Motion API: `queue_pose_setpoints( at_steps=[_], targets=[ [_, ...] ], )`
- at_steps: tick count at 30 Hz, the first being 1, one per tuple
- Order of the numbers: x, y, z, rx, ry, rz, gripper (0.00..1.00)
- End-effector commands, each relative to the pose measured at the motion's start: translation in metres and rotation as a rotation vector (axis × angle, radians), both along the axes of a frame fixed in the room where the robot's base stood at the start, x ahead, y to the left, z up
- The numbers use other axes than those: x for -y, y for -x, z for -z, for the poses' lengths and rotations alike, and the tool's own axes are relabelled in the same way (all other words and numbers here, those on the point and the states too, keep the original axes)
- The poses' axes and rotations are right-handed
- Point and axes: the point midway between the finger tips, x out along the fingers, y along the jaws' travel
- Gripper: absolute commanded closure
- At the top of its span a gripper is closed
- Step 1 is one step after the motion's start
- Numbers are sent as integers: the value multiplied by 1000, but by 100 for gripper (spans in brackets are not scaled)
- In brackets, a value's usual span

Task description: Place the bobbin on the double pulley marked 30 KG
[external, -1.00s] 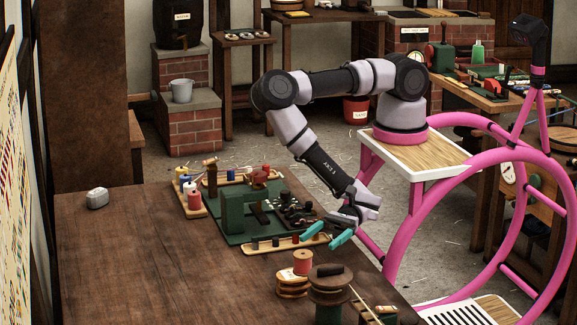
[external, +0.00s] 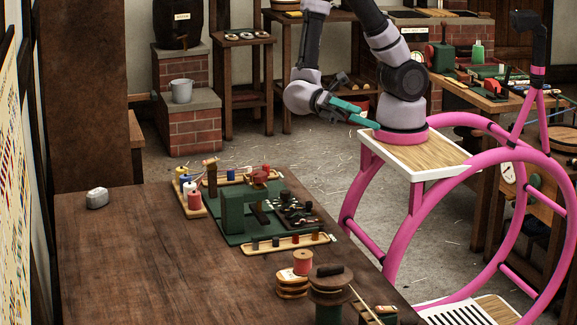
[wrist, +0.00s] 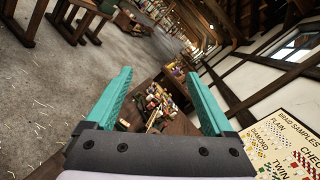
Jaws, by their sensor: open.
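A red-orange bobbin (external: 303,262) stands upright on a light wooden double-pulley-like piece (external: 292,285) near the table's right front edge. It appears to rest on top, toward the right side of that piece; any 30 KG marking is too small to read. My gripper (external: 368,117) is open and empty, raised well beyond the table's far right edge, apart from the bobbin. In the wrist view its teal fingers (wrist: 158,74) are spread with nothing between them.
A dark wooden spool on a green base (external: 329,285) stands just right of the bobbin. A green machine (external: 237,218) with a peg tray (external: 286,244) and several spools stands behind. A grey object (external: 97,198) lies at left. The table's (external: 160,265) left middle is clear.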

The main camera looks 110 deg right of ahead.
Motion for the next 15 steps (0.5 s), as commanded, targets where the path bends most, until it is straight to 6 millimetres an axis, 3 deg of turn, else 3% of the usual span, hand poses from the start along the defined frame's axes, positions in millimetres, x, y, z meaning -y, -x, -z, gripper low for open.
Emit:
queue_pose_setpoints(
  at_steps=[1,6,15],
  targets=[
    [12,9,-10,77,65,-36,13],
    [61,33,-20,292,317,-120,13],
    [169,43,-44,675,798,-54,13]
  ],
)
